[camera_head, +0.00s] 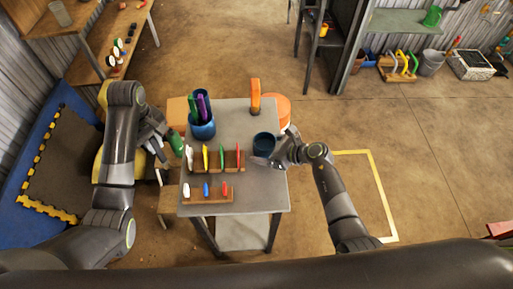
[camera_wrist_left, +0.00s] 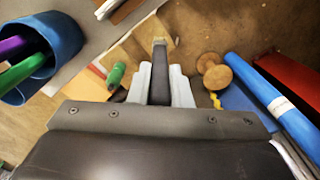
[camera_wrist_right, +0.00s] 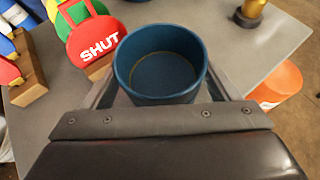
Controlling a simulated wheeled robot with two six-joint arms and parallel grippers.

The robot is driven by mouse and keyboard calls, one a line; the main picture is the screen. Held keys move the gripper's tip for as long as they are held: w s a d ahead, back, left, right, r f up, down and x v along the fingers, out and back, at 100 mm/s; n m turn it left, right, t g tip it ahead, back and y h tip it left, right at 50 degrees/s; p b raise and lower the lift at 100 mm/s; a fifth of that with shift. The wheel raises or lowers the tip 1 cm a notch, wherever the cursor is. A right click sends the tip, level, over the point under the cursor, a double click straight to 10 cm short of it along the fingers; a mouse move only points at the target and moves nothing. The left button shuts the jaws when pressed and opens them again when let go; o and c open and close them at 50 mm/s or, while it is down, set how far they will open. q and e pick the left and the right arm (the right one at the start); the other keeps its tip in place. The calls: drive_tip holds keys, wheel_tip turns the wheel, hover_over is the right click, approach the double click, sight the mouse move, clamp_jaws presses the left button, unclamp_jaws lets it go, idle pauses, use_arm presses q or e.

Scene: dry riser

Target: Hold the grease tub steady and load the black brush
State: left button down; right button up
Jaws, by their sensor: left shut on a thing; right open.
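The dark blue grease tub (camera_head: 264,143) stands upright on the grey table near its right edge. In the right wrist view the tub (camera_wrist_right: 160,65) shows its open round mouth, between the spread fingers of my right gripper (camera_head: 272,158). I cannot tell whether the fingers touch its wall. My left gripper (camera_head: 163,146) is off the table's left edge. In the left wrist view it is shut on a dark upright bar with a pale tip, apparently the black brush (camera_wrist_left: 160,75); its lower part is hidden. A blue cup (camera_head: 202,127) holds green and purple brushes.
Two wooden racks (camera_head: 208,195) with coloured tags stand on the front of the table (camera_head: 265,195). A red SHUT tag (camera_wrist_right: 93,38) is close to the tub. An orange upright piece (camera_head: 255,95) stands at the back. A green object (camera_head: 177,146) is beside my left gripper.

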drive_tip(key=shift+w+d, duration=0.1)
use_arm(q)
drive_tip(key=shift+d+r, duration=0.15)
drive_tip(key=shift+d, duration=0.15)
use_arm(e)
drive_tip(key=shift+d, duration=0.2)
use_arm(q)
drive_tip(key=shift+s, duration=0.1)
use_arm(e)
drive_tip(key=shift+s+r, duration=0.1)
drive_tip(key=shift+s, duration=0.1)
drive_tip(key=shift+c, duration=1.2)
use_arm(q)
drive_tip(key=shift+a, duration=0.1)
use_arm(e)
drive_tip(key=shift+a, duration=0.1)
drive_tip(key=c, duration=0.4)
